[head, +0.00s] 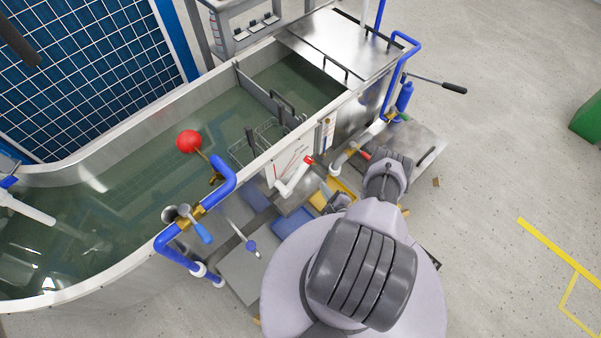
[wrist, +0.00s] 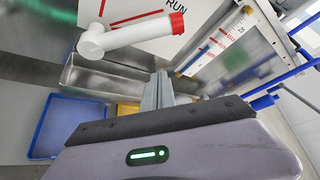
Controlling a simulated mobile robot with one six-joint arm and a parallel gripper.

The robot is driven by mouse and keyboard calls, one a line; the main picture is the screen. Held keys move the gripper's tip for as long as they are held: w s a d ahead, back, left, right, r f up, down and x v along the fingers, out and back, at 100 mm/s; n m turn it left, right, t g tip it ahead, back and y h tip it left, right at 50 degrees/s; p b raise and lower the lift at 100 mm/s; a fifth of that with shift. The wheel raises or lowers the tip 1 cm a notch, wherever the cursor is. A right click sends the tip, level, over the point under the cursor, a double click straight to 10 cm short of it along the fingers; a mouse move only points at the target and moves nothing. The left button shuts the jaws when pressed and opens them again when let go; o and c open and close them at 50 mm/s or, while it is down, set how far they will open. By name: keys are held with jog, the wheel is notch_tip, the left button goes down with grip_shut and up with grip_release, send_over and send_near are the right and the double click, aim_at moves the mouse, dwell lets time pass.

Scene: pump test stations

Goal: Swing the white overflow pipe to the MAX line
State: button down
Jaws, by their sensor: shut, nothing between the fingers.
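The white overflow pipe (head: 291,183) is mounted low on the tank's outer wall, in front of a white marked panel (head: 286,160). In the head view its red-tipped end points up and right. In the wrist view the pipe (wrist: 133,36) runs from a white elbow at left to a red end at right, slightly raised. The panel (wrist: 150,10) behind it shows the word RUN and red lines; no MAX label is readable. My gripper (wrist: 158,90) is shut and empty, below and apart from the pipe. In the head view my gripper (head: 337,201) is right of the pipe.
A metal trough (wrist: 95,80) lies under the pipe, with a blue tray (wrist: 65,125) lower left. A scale plate (wrist: 228,42) stands right of the panel. Open floor (head: 500,130) lies to the right.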

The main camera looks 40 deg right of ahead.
aim_at(297, 176)
jog(key=b+x, duration=0.3)
jog(key=x, duration=0.6)
jog(key=shift+w+a+r+p, duration=0.15)
jog(key=shift+a+r+p, duration=0.5)
jog(key=shift+r, duration=0.1)
jog(key=shift+w+a+r+p, duration=0.15)
jog(key=shift+a+r+p, duration=0.35)
jog(key=shift+a+r, duration=0.2)
